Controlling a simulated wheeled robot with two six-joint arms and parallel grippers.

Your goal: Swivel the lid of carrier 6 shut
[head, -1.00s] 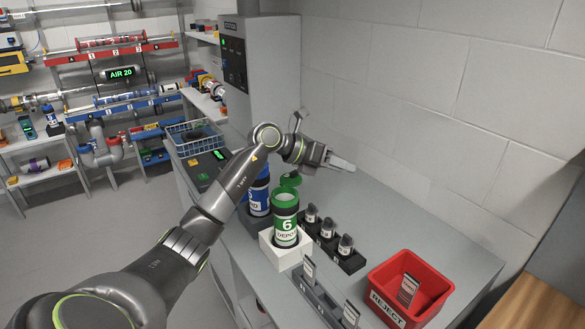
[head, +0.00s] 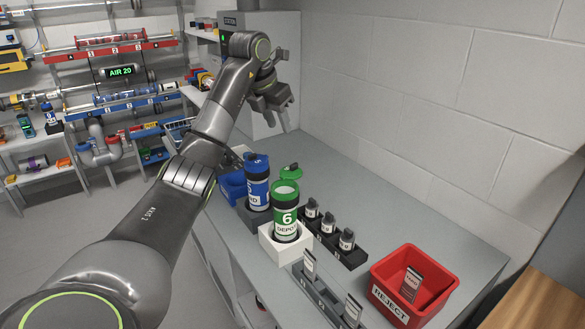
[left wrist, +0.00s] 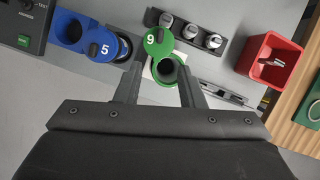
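Carrier 6 (head: 286,215) is a green tube with a white "6 DEPOT" label, upright in a white block (head: 284,246). Its round green lid (head: 291,172) is swung out to the side, so the mouth is uncovered. In the left wrist view the lid (left wrist: 158,41) sits beside the open dark mouth (left wrist: 168,69). My left gripper (head: 277,118) is raised above and behind the carrier, pointing down and touching nothing. In the left wrist view its two fingers (left wrist: 160,88) are spread apart and empty. My right gripper is not in view.
A blue carrier (head: 258,185) with lid 5 stands left of carrier 6. A black rack (head: 331,235) with several small vials stands to the right. A grey slotted holder (head: 322,298) and a red reject bin (head: 379,285) are nearer the front. The counter along the wall is clear.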

